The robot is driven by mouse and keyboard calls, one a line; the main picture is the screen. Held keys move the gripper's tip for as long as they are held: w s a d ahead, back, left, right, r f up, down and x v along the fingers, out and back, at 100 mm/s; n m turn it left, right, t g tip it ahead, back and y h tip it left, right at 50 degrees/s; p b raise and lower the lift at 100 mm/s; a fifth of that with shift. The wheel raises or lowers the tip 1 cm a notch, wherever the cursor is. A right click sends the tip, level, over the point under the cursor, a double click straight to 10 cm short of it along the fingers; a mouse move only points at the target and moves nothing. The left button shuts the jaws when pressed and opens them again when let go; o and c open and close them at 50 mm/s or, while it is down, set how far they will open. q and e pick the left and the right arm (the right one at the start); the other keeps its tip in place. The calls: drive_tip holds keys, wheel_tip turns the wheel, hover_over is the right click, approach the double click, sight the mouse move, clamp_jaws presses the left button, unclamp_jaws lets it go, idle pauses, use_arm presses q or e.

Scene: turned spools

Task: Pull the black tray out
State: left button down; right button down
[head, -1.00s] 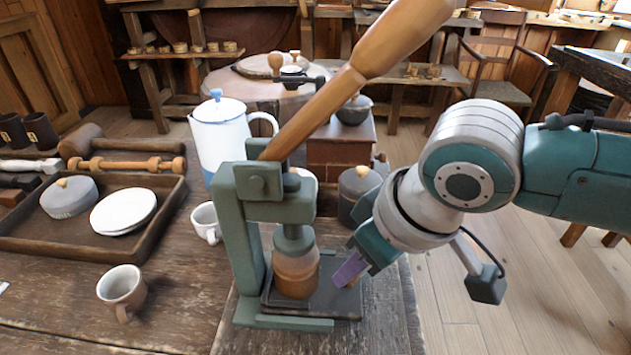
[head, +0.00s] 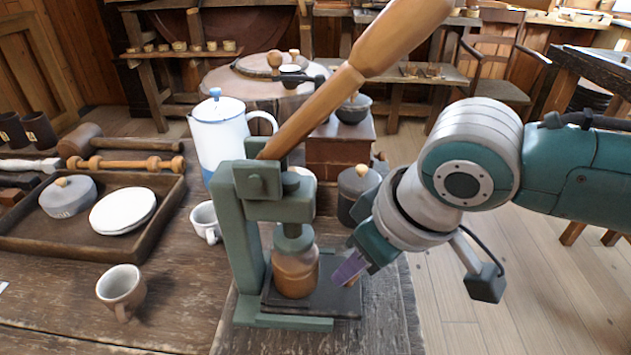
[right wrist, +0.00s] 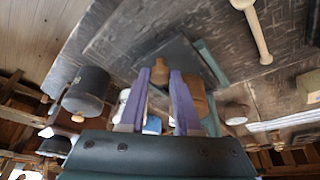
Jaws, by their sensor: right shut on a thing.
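The black tray (head: 335,303) lies flat in the base of a green press (head: 250,250), under its plunger. A brown jar (head: 296,274) stands on the tray beneath the plunger. My right gripper (head: 350,270) reaches in from the right to the tray's right side, its purple fingers tilted down. In the right wrist view the purple fingers (right wrist: 165,85) are on either side of a small brown knob (right wrist: 160,72) by the dark tray (right wrist: 185,55). The gripper is shut on this knob, which the fingers mostly hide in the head view. My left gripper is not in view.
The press's long wooden lever (head: 330,95) slants up to the right above my right gripper. A white jug (head: 220,140), a grey lidded pot (head: 357,185) and a cup (head: 205,222) stand behind or beside the press. The table's right edge is close by, with open floor beyond.

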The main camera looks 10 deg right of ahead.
drive_tip(key=s+d+p, duration=0.2)
drive_tip(key=d+p, duration=0.1)
drive_tip(key=d, duration=0.5)
drive_tip(key=shift+s+p, duration=0.15)
drive_tip(key=shift+p, duration=0.2)
drive_tip(key=c, duration=0.6)
unclamp_jaws()
drive_tip(key=p+v, duration=0.3)
drive_tip(key=v, duration=0.7)
drive_tip(key=shift+f, duration=0.1)
